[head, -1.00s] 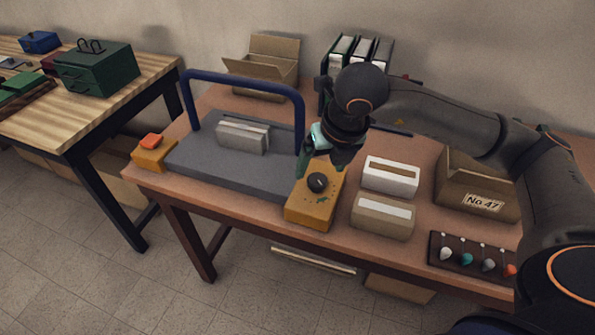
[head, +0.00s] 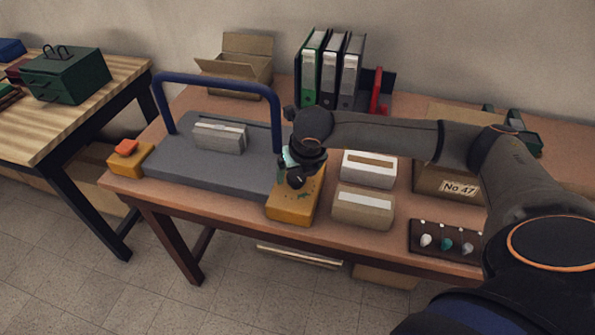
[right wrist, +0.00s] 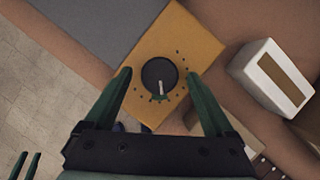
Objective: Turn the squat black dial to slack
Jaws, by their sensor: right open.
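The squat black dial (right wrist: 159,76) sits on the sloping top of a yellow box (right wrist: 177,38). It has a white pointer line, and small dark marks and a green patch are printed around it. In the head view the dial (head: 297,181) shows just below my right gripper (head: 290,173), on the yellow box (head: 293,209). In the right wrist view my right gripper (right wrist: 160,88) is open, with one green finger on each side of the dial and a gap to both. I cannot tell the height of the fingertips over it.
A grey slab with a blue arch (head: 217,84) and a grey block stands left of the yellow box. A white box (head: 369,176) and a tan box (head: 362,214) stand close on its right. Binders (head: 330,75) stand behind.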

